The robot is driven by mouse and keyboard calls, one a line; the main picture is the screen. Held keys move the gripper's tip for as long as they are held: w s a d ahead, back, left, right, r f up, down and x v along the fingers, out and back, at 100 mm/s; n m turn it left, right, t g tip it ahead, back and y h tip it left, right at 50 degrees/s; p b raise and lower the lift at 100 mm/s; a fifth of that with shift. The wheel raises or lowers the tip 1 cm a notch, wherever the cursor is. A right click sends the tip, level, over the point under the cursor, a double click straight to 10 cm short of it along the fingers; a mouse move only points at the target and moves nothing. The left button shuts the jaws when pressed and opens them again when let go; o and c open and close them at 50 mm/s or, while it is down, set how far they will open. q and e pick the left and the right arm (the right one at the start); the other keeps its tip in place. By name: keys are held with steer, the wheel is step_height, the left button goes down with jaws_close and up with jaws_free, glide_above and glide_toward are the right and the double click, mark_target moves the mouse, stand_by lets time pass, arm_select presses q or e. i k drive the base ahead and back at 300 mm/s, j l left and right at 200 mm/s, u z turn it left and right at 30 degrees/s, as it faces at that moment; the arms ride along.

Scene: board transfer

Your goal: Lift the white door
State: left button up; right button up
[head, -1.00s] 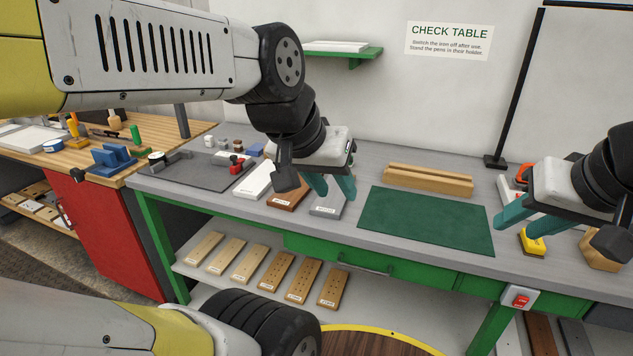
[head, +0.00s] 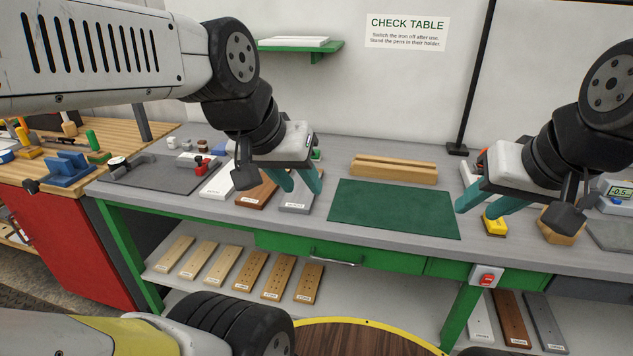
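Several white boards show, and their labels are too small to read. One white board (head: 217,182) lies on the table, left of a brown board (head: 257,190) and a grey board (head: 297,196). Another white board (head: 480,318) is on the lower shelf at right. A white slab (head: 293,42) lies on the green wall shelf. My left gripper (head: 303,188) is open and empty in the picture, its teal fingers above the grey board. My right gripper (head: 478,211) is open and empty, left of a yellow block (head: 494,226).
A green mat (head: 394,208) lies mid-table, with a grooved wooden block (head: 394,168) behind it. Several wooden boards (head: 248,269) lie on the lower shelf. A red switch (head: 487,279) is on the table front. A dark stand pole (head: 470,90) rises behind.

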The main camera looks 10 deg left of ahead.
mark_target(220, 187)
steer(key=i+j+u, duration=0.2)
steer(key=u, duration=0.2)
steer(key=i+j+u, duration=0.2)
steer(key=u, duration=0.15)
steer(key=i+u, duration=0.2)
steer(key=u, duration=0.2)
steer(key=i+j+u, duration=0.1)
steer(key=i+u, duration=0.25)
steer(key=k, duration=0.1)
